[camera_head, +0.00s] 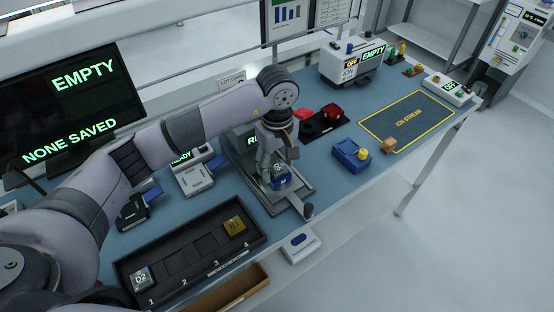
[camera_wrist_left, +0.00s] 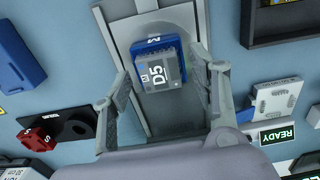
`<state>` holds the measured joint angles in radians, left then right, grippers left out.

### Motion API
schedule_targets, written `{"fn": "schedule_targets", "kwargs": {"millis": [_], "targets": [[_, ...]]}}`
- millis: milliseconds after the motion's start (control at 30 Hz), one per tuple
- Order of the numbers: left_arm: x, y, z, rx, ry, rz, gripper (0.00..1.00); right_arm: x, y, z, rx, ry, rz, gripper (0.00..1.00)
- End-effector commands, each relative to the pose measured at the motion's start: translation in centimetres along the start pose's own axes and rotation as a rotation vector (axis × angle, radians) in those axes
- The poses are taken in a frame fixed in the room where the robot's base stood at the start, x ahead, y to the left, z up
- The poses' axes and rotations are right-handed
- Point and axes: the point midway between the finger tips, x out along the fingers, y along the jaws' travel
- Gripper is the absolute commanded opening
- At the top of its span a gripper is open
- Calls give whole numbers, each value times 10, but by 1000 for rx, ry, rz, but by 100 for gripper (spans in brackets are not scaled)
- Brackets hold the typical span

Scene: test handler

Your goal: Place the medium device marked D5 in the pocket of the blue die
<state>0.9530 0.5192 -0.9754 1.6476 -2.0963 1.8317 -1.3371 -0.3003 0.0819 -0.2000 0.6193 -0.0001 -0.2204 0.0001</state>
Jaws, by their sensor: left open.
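The grey device marked D5 (camera_wrist_left: 160,72) lies over the blue die (camera_wrist_left: 152,46), with blue showing along its far edge and right side. I cannot tell how deep it sits in the pocket. The blue die (camera_head: 282,184) rests on a grey metal plate (camera_head: 290,203) in the head view, partly hidden by my gripper. My left gripper (camera_head: 275,168) is right above the die. In the left wrist view the left gripper (camera_wrist_left: 162,78) has its fingers spread on either side of D5, with gaps visible. My right gripper is not in view.
A black tray (camera_head: 190,278) with numbered slots holds a grey D2 device (camera_head: 142,280) in slot 1 and a gold device (camera_head: 235,226) in slot 4.

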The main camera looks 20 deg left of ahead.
Motion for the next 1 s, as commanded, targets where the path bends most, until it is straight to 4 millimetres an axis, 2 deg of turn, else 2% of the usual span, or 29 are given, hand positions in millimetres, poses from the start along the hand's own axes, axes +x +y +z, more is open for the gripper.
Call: {"fn": "schedule_targets", "kwargs": {"millis": [100, 167, 267, 467, 633, 800, 1000], "targets": [[-5, 0, 0, 0, 0, 0, 54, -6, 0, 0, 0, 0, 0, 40], [-9, 1, -1, 0, 2, 4, 54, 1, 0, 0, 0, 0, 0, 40], [-26, 1, -1, 1, 4, 6, 54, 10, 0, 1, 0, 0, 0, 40], [-73, 1, -1, 2, 4, 6, 54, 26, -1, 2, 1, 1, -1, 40], [-104, 1, -1, 0, 4, 3, 54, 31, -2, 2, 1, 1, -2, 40], [-119, 0, -1, -1, 2, 1, 54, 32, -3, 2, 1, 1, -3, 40], [-123, 0, 0, -1, -1, 0, 54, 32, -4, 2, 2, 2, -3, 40]]}}
